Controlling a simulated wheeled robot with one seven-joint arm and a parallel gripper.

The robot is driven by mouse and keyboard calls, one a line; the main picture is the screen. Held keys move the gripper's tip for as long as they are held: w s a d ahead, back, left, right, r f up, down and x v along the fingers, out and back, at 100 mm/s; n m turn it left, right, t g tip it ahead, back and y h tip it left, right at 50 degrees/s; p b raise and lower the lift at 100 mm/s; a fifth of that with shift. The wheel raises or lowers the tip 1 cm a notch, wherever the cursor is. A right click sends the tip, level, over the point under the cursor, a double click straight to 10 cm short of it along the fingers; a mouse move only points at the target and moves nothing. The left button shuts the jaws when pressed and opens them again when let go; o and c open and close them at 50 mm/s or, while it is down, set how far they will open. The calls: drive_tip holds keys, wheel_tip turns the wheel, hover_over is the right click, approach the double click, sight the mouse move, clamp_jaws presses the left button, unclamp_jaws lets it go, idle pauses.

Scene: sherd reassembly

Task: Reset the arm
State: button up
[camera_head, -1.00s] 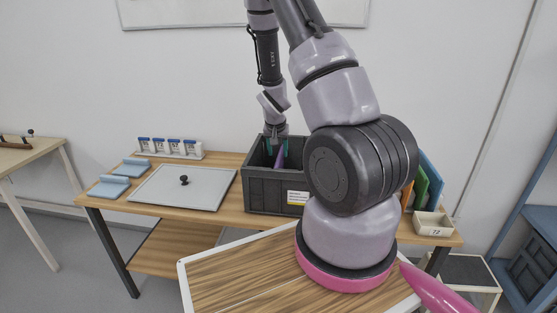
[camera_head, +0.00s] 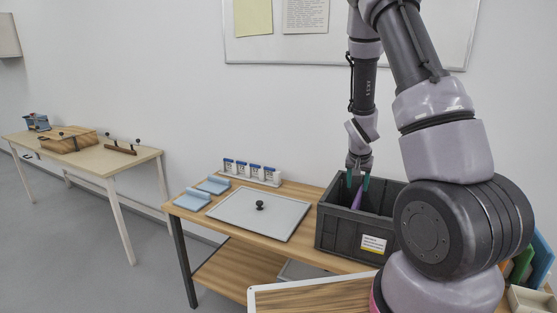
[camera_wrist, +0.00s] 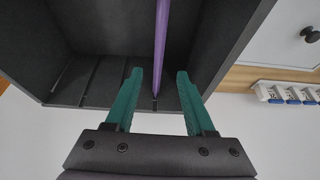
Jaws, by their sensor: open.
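My gripper (camera_head: 357,184) points down at the mouth of the dark grey crate (camera_head: 336,233) on the wooden table. Its two green fingers are apart in the wrist view (camera_wrist: 158,92). A purple piece (camera_head: 357,198) stands upright in the crate, seen edge-on as a thin strip between the fingers in the wrist view (camera_wrist: 162,45). The fingers do not appear to touch it. The crate's inner wall and ribbed floor show around it. The lower part of the crate's inside is hidden in the head view.
A grey board with a black knob (camera_head: 285,217) lies left of the crate. Light blue rests (camera_head: 194,199) and a rack of white-and-blue holders (camera_head: 251,171) stand further left and behind. Another table (camera_head: 92,160) stands far left. Green and orange panels (camera_head: 521,265) stand at right.

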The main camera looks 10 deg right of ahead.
drive_tip(key=s+a+r+t+y, duration=0.1)
drive_tip(key=s+a+r, duration=0.15)
drive_tip(key=r, duration=0.55)
drive_tip(key=s+a+r+y, duration=0.1)
drive_tip(key=s+a+r, duration=0.15)
drive_tip(key=r, duration=0.55)
drive_tip(key=s+a+r+t+y, duration=0.15)
drive_tip(key=s+r, duration=0.25)
drive_tip(key=r, duration=0.4)
drive_tip(key=s+a+r+n, duration=0.1)
drive_tip(key=s+a+r, duration=0.2)
drive_tip(key=s+r, duration=0.2)
drive_tip(key=s+a+r+n, duration=0.2)
drive_tip(key=s+a+r, duration=0.2)
drive_tip(key=s, duration=0.6)
drive_tip(key=shift+s+r+t+y, duration=0.25)
drive_tip(key=shift+r+t+y, duration=0.2)
drive_tip(key=shift+r, duration=0.2)
